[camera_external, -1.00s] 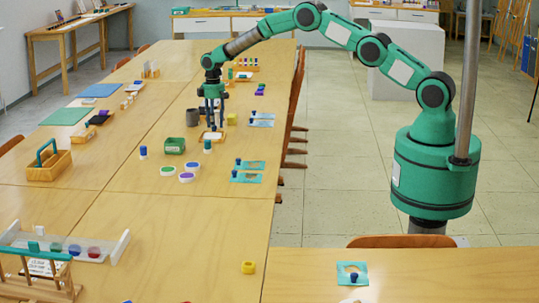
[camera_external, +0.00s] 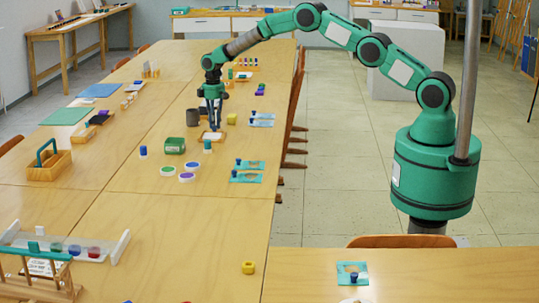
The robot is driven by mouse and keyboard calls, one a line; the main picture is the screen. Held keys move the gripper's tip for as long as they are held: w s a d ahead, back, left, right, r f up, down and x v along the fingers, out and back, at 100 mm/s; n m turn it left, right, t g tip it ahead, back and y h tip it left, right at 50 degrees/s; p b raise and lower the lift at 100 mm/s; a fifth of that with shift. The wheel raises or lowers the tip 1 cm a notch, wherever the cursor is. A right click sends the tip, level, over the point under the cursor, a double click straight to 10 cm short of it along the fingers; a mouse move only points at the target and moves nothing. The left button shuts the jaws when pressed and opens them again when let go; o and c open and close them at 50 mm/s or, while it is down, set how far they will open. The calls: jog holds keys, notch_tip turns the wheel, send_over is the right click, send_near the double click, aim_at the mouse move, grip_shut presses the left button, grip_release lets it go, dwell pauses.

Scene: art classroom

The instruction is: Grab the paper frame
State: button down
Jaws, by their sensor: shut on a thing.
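The paper frame (camera_external: 212,136) is a small flat piece with a light wooden border and a white middle, on the long wooden table in the external view. My gripper (camera_external: 212,128) points straight down with its fingertips at the far edge of the frame. The fingers are closer together and shut on the frame's edge. The frame still appears to lie at table level. The exact contact is too small to see clearly.
Teal cards (camera_external: 247,177) lie along the right edge. The near middle of the table (camera_external: 170,230) is clear.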

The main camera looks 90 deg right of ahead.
jog(key=shift+r+p, duration=0.75)
jog(key=shift+r, duration=1.05)
jog(key=s+a+r+p, duration=0.1)
jog(key=s+a+p, duration=0.2)
jog(key=s, duration=1.1)
jog(key=a, duration=0.3)
jog(key=shift+s+a+r, duration=0.15)
jog(key=shift+s+r, duration=0.05)
jog(key=shift+s, duration=0.15)
